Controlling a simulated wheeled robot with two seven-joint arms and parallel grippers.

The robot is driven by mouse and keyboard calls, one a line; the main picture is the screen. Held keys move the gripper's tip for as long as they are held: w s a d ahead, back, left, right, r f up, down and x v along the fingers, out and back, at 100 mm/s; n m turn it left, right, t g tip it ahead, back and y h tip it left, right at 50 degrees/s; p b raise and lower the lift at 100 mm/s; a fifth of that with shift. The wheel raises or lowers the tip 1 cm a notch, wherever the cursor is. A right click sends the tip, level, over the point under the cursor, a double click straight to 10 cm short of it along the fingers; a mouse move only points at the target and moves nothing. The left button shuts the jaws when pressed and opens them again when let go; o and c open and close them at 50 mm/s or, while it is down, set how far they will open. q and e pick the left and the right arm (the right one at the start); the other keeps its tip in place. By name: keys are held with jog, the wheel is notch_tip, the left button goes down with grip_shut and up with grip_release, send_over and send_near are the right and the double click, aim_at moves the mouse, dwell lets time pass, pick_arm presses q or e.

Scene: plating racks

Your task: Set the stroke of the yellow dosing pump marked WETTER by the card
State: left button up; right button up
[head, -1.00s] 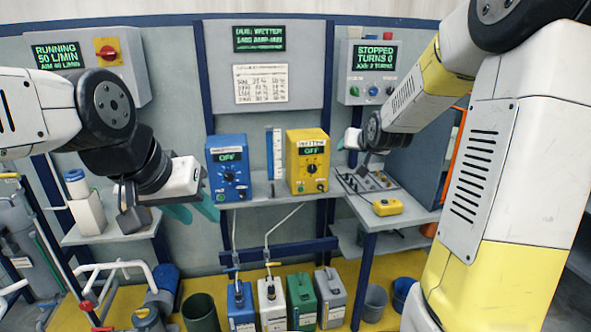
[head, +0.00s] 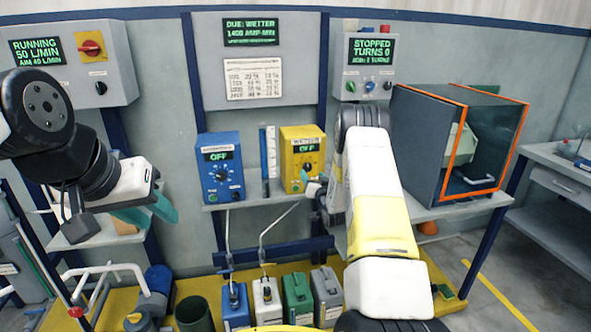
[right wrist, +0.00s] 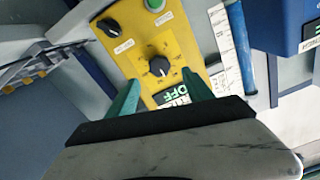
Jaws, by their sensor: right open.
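The yellow dosing pump (head: 303,152) marked WETTER stands on the shelf; its display reads OFF. The right wrist view shows its black dial knob (right wrist: 159,66) with a printed scale, a second black knob (right wrist: 109,27) and a green button (right wrist: 154,4). My right gripper (head: 310,186) is at the pump's front; in the right wrist view its open fingers (right wrist: 160,84) lie either side of the dial's near side, apparently empty. The card (head: 252,78) with rows of figures hangs on the panel under a DUE: WETTER 1400 AMP-MIN display (head: 250,30). My left gripper (head: 148,212) is open and empty at left.
A blue pump (head: 220,165), also OFF, stands left of the yellow one, with a clear graduated tube (head: 268,155) between them. An orange-framed enclosure (head: 420,140) stands right of my right arm. Several jugs (head: 298,298) sit below the shelf.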

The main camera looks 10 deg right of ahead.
aim_at(307, 168)
jog(key=w, duration=0.6)
jog(key=shift+a, duration=0.1)
grip_shut()
jog(key=shift+n, duration=0.4)
jog(key=n, duration=0.4)
jog(key=shift+a+n, duration=0.1)
jog(key=shift+n, duration=2.8)
jog(key=shift+s, duration=0.1)
grip_release()
